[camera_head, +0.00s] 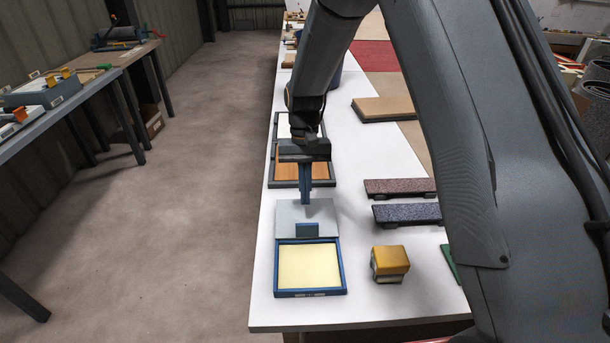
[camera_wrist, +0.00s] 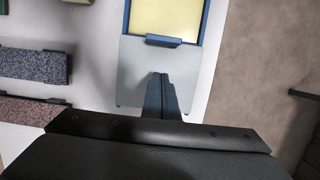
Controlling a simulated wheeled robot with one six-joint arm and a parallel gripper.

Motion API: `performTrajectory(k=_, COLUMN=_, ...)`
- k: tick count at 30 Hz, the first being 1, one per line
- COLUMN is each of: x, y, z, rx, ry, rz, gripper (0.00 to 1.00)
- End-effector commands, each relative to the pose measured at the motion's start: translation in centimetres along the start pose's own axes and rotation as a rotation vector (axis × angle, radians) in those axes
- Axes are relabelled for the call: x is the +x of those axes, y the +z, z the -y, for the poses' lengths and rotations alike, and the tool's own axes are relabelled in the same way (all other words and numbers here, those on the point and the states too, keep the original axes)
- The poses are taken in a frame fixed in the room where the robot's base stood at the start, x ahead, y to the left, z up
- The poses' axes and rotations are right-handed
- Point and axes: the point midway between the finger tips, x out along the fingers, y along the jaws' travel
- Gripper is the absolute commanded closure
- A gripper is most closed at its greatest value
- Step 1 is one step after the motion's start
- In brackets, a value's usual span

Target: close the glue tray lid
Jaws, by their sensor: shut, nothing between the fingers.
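The glue tray (camera_head: 310,292) is a blue-rimmed box with a pale yellow inside, near the front of the white table. Its grey lid (camera_head: 291,216) lies open, folded back flat or nearly flat behind the tray, with a dark blue handle block (camera_head: 307,230) near the hinge side. My gripper (camera_head: 304,203) is shut and empty, pointing down at the far part of the lid. In the wrist view the fingers (camera_wrist: 160,80) are together over the grey lid (camera_wrist: 140,70), short of the handle (camera_wrist: 163,41). The tray's yellow inside (camera_wrist: 165,18) shows beyond. I cannot tell whether the fingertips touch the lid.
A yellow-topped block (camera_head: 390,262) stands right of the tray on the white table (camera_head: 350,228). Two speckled bars (camera_head: 408,213) lie farther right. A dark-framed tray with a brown panel (camera_head: 287,166) sits behind the lid. The table's left edge is close to the tray.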

Motion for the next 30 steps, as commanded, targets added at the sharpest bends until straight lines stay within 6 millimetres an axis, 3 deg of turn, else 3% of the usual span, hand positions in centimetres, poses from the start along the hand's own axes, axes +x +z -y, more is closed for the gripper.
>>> performTrajectory(k=4, x=2.4, y=0.5, z=0.0, rx=-0.001, ry=0.001, rz=0.002, gripper=1.00)
performTrajectory(k=12, x=3.0, y=3.5, z=0.0, rx=-0.001, ry=0.000, rz=0.000, gripper=1.00)
performTrajectory(k=30, x=3.2, y=3.9, z=0.0, rx=0.000, ry=0.000, rz=-0.001, gripper=1.00)
